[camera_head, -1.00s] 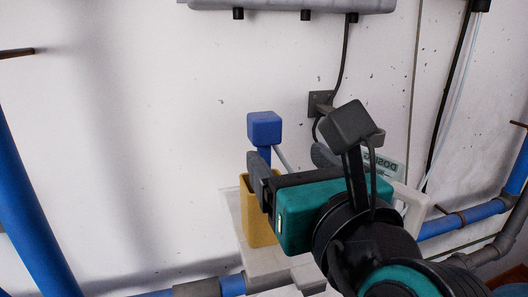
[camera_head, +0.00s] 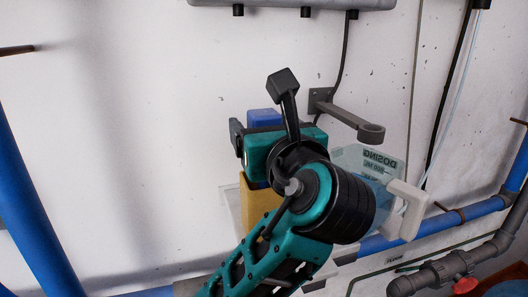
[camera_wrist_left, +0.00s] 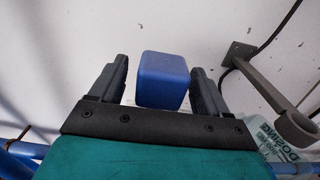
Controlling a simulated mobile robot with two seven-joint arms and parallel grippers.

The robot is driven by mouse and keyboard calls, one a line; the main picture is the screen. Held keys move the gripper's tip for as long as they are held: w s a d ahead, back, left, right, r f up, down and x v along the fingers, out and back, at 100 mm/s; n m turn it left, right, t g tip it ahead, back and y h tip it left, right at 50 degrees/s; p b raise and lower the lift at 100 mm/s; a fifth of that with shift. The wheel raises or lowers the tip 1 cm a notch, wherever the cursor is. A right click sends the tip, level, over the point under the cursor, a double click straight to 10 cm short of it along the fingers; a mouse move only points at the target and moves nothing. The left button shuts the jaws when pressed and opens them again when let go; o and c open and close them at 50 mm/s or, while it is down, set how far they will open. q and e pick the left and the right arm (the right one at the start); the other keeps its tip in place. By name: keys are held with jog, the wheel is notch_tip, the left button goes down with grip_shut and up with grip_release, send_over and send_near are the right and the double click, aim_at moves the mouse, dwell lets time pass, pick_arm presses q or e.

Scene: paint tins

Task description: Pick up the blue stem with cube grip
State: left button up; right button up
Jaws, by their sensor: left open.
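The blue cube grip (camera_head: 264,117) shows above my left gripper (camera_head: 256,133) in the head view. The stem below the cube is hidden behind the gripper. The yellow upright holder (camera_head: 258,207) stands below it, partly covered by my arm. In the left wrist view the cube (camera_wrist_left: 162,80) sits between the two spread fingers of my left gripper (camera_wrist_left: 160,70). Gaps show on both sides of the cube, so the fingers look apart from it. The gripper is open and holds nothing. My right gripper is not in view.
A pale ledge (camera_head: 231,205) carries the yellow holder. A clear jug marked DOSING (camera_head: 378,163) with a white handle stands to the right. A grey wall bracket with a ring (camera_head: 350,118) juts out close to the gripper's right. Blue pipes run at left and lower right.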

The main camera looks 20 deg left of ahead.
pick_arm(q)
jog(key=shift+c, duration=0.2)
jog(key=c, duration=1)
jog(key=shift+r, duration=0.1)
notch_tip(320, 180, up, 20)
jog(key=shift+f, duration=0.1)
